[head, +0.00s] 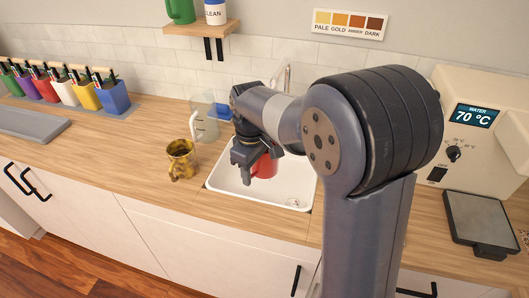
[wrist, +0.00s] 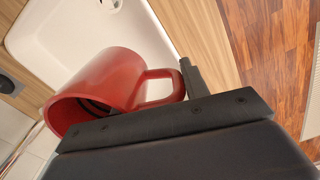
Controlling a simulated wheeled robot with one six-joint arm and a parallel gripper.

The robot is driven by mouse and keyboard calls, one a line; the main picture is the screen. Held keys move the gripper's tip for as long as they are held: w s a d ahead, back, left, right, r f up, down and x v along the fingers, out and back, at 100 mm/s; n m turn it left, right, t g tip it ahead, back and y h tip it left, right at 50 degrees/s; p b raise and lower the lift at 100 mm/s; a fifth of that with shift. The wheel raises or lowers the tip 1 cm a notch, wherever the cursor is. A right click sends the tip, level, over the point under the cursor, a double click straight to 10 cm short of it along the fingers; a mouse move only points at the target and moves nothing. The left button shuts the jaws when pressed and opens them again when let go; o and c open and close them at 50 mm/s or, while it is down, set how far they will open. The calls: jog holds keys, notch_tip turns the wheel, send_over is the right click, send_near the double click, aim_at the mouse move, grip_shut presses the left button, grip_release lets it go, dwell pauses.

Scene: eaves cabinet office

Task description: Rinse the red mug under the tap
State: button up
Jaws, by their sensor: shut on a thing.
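The red mug (head: 265,166) is held over the white sink (head: 228,184) in the head view, partly hidden by my gripper (head: 246,160). In the wrist view the red mug (wrist: 110,88) lies on its side in the picture, its open mouth toward the lower left and its handle to the right, at a dark finger (wrist: 190,78). My gripper is shut on the mug; the exact contact is partly hidden. The tap (head: 286,76) rises behind the sink, mostly hidden by my arm. I cannot tell whether water runs.
A brown-yellow mug (head: 181,160) and a clear jug (head: 203,122) stand left of the sink. A water heater (head: 475,125) and a scale (head: 480,218) are at the right.

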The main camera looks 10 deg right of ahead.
jog(key=s+a, duration=0.1)
jog(key=s, duration=0.1)
jog(key=s+a, duration=0.2)
jog(key=shift+s, duration=0.1)
dwell(0.3)
jog(key=shift+r, duration=0.1)
dwell(1.1)
jog(key=s+a+r+p, duration=0.3)
jog(key=s+r, duration=0.1)
dwell(0.4)
jog(key=shift+f, duration=0.1)
dwell(0.6)
